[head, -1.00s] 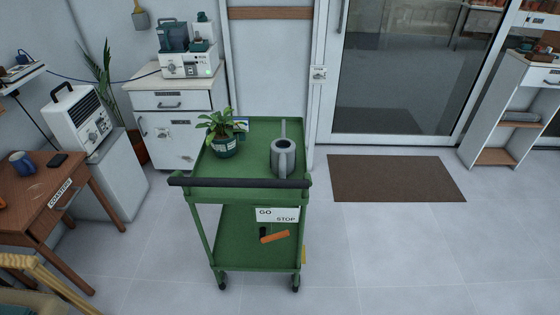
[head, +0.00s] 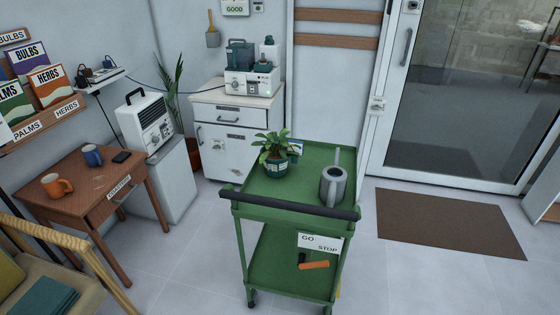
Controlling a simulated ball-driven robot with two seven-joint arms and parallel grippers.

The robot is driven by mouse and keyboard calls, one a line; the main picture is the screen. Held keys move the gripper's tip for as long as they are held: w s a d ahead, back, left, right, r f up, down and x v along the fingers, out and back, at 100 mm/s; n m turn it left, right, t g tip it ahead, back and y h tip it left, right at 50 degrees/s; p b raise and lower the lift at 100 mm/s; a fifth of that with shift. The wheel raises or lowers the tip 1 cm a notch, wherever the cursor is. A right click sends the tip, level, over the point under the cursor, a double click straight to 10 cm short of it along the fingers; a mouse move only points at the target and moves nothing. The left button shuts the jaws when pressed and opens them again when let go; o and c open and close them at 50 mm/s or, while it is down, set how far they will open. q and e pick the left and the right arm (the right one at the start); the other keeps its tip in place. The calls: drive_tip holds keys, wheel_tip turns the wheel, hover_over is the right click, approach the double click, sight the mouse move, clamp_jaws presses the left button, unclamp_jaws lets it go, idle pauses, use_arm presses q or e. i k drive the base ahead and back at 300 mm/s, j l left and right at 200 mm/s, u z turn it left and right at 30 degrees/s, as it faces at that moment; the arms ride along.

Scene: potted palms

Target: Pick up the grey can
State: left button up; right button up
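The grey can (head: 333,187), a watering can with an upright spout, stands on the top tray of the green trolley (head: 302,213). It is near the tray's right side, to the right of a potted plant (head: 277,155). Neither of my grippers shows in the head view. Nothing is seen touching the can.
The trolley's black handle bar (head: 290,205) faces me. A wooden table (head: 88,203) with an orange mug (head: 56,186) and a blue mug (head: 92,155) stands left, behind a chair (head: 60,262). Floor is clear right of the trolley, around the brown mat (head: 447,222).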

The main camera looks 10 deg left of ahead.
sight(334, 181)
drive_tip(key=j+z, duration=0.1)
drive_tip(key=z, duration=0.85)
drive_tip(key=j+z, duration=0.4)
drive_tip(key=k+j+z, duration=0.1)
drive_tip(key=j+z, duration=0.25)
drive_tip(key=j, duration=0.25)
drive_tip(key=k+j+z, duration=0.15)
drive_tip(key=j+z, duration=0.25)
drive_tip(key=j, duration=0.1)
